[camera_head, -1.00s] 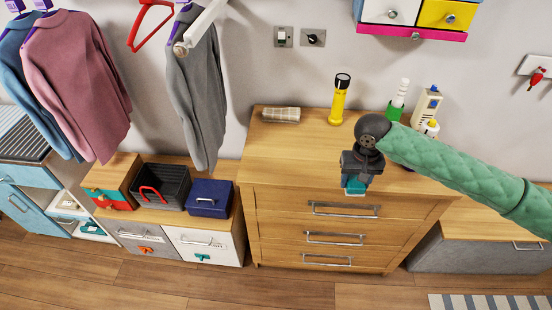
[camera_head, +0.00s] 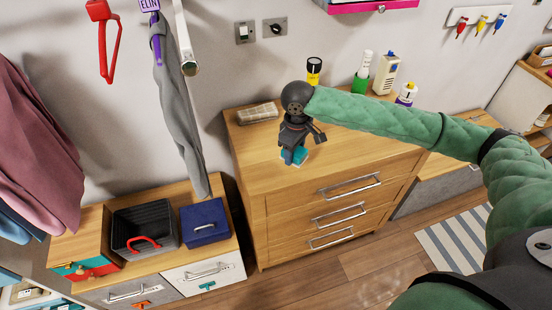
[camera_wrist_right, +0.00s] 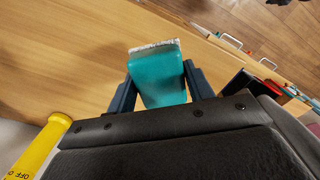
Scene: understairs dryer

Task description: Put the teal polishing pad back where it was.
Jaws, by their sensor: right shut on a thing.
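The teal polishing pad (camera_head: 299,157) is between the fingers of my right gripper (camera_head: 293,154), which is shut on it. In the head view they are over the wooden top of the chest of drawers (camera_head: 258,168). I cannot tell whether the pad touches the top. In the right wrist view the pad (camera_wrist_right: 158,80) shows its teal body and a pale strip at its far end, with a dark finger (camera_wrist_right: 122,100) on each side. My left gripper is not in view.
A black basket (camera_head: 145,226) and a blue box (camera_head: 204,221) sit on the lower cabinet at left.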

